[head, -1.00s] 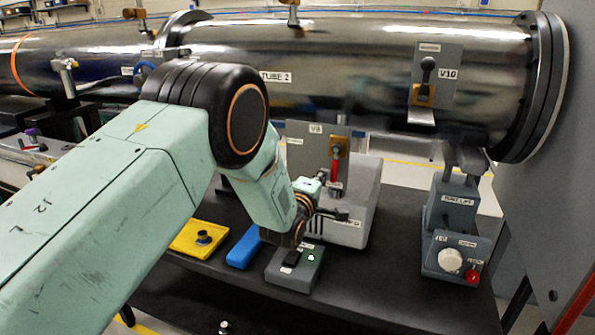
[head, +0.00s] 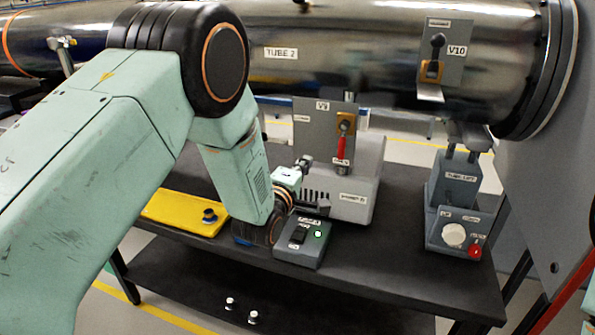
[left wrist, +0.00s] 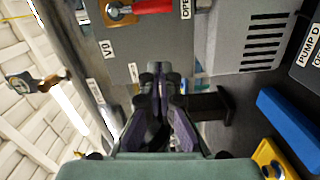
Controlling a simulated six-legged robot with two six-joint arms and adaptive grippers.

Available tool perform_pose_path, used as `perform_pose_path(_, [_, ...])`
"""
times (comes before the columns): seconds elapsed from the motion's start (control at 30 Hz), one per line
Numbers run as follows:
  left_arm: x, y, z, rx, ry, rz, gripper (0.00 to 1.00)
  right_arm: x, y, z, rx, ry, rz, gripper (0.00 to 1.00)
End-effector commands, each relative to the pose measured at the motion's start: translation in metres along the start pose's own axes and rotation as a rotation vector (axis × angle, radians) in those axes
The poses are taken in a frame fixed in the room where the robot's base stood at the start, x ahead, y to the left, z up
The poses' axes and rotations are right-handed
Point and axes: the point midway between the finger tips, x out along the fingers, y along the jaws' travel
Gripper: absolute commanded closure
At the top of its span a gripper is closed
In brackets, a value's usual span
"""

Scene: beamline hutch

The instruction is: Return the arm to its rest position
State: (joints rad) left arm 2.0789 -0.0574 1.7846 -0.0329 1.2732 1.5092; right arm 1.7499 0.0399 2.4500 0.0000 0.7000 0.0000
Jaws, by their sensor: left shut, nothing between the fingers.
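My left arm comes in from the left of the head view, with its elbow high and its forearm bent down towards the bench. My left gripper (head: 320,208) is small and dark there, in front of the grey pump housing and just above the small control box (head: 303,243) with a green light. In the left wrist view my left gripper (left wrist: 158,75) has its fingers together and nothing between them. It points at the grey V9 panel (left wrist: 150,45). My right gripper is not in view.
The grey pump housing (head: 362,180) stands behind the gripper. The tube lift box (head: 465,228) stands at right. The large steel tube (head: 350,55) runs above. The bench front right of the control box is clear.

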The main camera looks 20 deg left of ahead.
Motion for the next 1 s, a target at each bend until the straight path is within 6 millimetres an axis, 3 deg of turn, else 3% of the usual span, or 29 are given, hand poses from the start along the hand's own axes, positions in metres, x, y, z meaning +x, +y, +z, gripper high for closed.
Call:
perform_pose_path(0.23, [-0.028,0.0,-0.001,0.0,0.0,-0.001,1.0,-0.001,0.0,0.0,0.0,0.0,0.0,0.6])
perform_pose_path(0.47, [-0.033,0.0,-0.002,0.008,0.0,0.001,1.0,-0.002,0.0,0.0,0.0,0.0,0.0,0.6])
perform_pose_path(0.63, [-0.035,-0.011,-0.002,0.178,-0.006,-0.048,1.0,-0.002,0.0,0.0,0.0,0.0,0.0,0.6])
perform_pose_path(0.77, [-0.054,-0.048,0.0,0.433,-0.05,-0.195,1.0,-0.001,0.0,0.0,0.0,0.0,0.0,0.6])
perform_pose_path(0.87, [-0.082,-0.089,0.002,0.627,-0.124,-0.339,1.0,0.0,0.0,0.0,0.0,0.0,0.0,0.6])
perform_pose_path(1.0, [-0.144,-0.158,0.005,0.866,-0.296,-0.558,1.0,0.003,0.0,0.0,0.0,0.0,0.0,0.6])
